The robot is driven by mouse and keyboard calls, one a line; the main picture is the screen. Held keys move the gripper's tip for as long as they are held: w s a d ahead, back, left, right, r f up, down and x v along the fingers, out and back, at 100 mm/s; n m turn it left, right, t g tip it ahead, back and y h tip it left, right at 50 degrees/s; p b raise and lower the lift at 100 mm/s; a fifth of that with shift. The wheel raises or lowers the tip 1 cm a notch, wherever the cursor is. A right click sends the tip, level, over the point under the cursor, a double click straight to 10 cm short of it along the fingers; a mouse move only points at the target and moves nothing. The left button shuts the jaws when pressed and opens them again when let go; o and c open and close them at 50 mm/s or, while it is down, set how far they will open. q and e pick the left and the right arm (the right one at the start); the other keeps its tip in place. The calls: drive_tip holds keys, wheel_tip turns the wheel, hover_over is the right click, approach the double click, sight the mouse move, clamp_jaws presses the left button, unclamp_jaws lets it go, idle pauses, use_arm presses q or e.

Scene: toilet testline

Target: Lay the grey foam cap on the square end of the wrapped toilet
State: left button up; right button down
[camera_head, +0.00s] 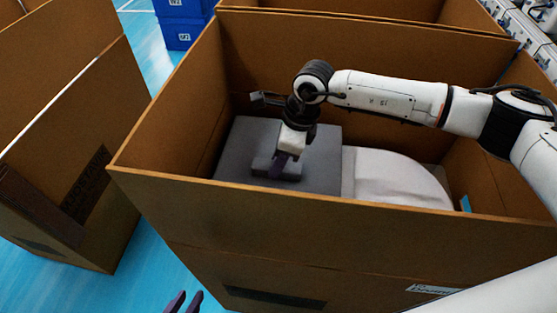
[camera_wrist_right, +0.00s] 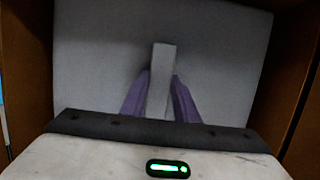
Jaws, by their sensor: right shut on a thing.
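The grey foam cap (camera_head: 236,150) is a flat square slab with a raised block in its middle. It lies level inside the large cardboard box, at the left end of the white wrapped toilet (camera_head: 395,177). The toilet's rounded end shows on the right; its square end is hidden under the cap. My right gripper (camera_head: 281,165) points down and is shut on the cap's raised block, which also shows between the purple fingers in the right wrist view (camera_wrist_right: 161,80). Whether the cap bears fully on the toilet cannot be told. My left gripper (camera_head: 184,301) is open and empty, outside the box at the bottom edge.
The cardboard box (camera_head: 330,212) has high walls around the cap and toilet, and my right arm reaches over its right side. Another open box (camera_head: 70,175) stands at the left. Blue crates (camera_head: 183,24) stand at the back. Blue floor shows between the boxes.

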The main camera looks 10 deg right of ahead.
drive_tip(key=shift+a, duration=0.1)
drive_tip(key=c, duration=1.3)
unclamp_jaws()
drive_tip(key=shift+f, duration=0.1)
